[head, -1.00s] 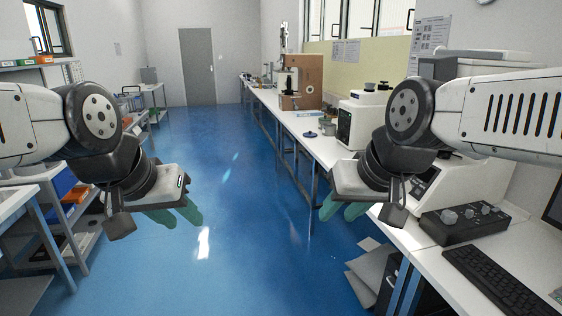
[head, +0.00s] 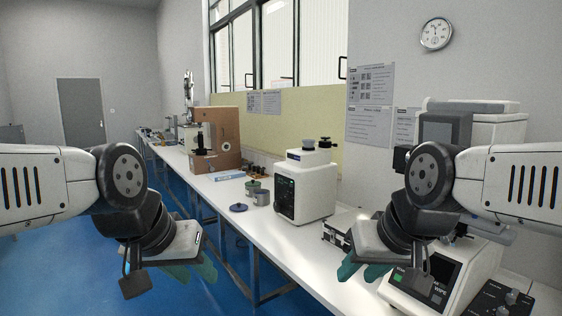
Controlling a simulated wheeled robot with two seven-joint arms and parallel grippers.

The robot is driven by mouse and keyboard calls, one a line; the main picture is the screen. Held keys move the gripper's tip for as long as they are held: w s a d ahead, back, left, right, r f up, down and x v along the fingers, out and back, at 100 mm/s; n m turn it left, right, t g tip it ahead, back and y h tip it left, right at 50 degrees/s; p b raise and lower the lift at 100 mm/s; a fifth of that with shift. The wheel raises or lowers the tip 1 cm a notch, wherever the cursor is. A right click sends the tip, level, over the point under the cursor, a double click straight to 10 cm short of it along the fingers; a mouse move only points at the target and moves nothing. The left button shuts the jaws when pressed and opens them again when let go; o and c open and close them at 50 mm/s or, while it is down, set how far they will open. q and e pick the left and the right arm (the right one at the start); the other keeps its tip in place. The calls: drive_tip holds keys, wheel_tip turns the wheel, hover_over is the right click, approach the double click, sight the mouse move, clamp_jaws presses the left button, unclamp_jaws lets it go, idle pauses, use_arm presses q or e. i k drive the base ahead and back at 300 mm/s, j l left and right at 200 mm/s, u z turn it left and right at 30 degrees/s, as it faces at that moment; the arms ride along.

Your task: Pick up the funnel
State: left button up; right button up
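I cannot make out a funnel for certain. A small blue round thing (head: 239,208) with a raised middle lies on the long white bench, near its front edge; it is too small to tell if it is the funnel. A grey cup (head: 262,199) and a greenish round thing (head: 253,187) stand just behind it. My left gripper (head: 194,271) hangs in the air at lower left, its green fingers apart and empty. My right gripper (head: 362,270) hangs at lower right, also open and empty. Neither touches anything.
The long white bench (head: 262,237) runs from lower right to the back left. A white tester with a dark screen (head: 304,188), a brown board (head: 217,138) and another tester (head: 447,274) stand on it. Blue floor (head: 60,270) is clear on the left.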

sight(307, 143)
drive_tip(key=i+j+z, duration=0.35)
drive_tip(key=i+j+u, duration=0.15)
drive_tip(key=i+j, duration=0.15)
drive_tip(key=i, duration=0.2)
drive_tip(key=i+j+u, duration=0.1)
drive_tip(key=i, duration=0.45)
drive_tip(key=i+j+u, duration=0.15)
drive_tip(key=i+j, duration=0.15)
drive_tip(key=i, duration=0.2)
